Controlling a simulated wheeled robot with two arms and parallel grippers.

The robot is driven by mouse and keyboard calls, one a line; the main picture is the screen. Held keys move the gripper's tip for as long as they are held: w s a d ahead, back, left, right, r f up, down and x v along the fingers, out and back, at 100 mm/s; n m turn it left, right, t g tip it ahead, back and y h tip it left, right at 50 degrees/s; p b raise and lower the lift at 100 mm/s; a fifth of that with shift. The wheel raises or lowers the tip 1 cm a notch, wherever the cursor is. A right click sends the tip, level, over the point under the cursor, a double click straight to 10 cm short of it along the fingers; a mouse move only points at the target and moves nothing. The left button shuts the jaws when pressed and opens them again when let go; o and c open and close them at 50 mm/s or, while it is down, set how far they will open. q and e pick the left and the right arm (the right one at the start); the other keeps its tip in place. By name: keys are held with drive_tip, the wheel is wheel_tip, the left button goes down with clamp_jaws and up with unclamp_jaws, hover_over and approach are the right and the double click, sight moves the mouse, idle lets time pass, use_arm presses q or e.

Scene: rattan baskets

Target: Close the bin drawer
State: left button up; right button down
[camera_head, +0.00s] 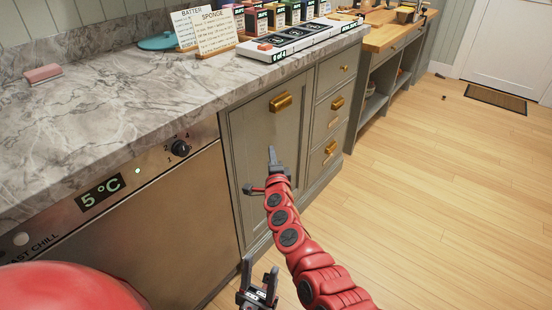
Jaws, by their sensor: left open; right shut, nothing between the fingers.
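The bin drawer (249,135) is most likely the tall grey-green front with a brass cup handle (281,102), under the marble counter. Its face looks about flush with the fronts beside it; I cannot tell whether a small gap is left. My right gripper (271,153) is shut and empty, its tip in front of the drawer face below the handle. I cannot tell whether it touches the face. My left gripper (259,274) is open and empty at the bottom of the view, low in front of the cabinet.
A steel blast chiller (130,215) stands left of the drawer. A stack of smaller drawers (333,104) is on the right. The marble counter (110,120) holds cards, a tray of boxes and a pink sponge (43,73). The wooden floor (450,190) at right is clear.

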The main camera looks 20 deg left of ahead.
drive_tip(key=shift+p+v, duration=1.35)
drive_tip(key=shift+v, duration=1.65)
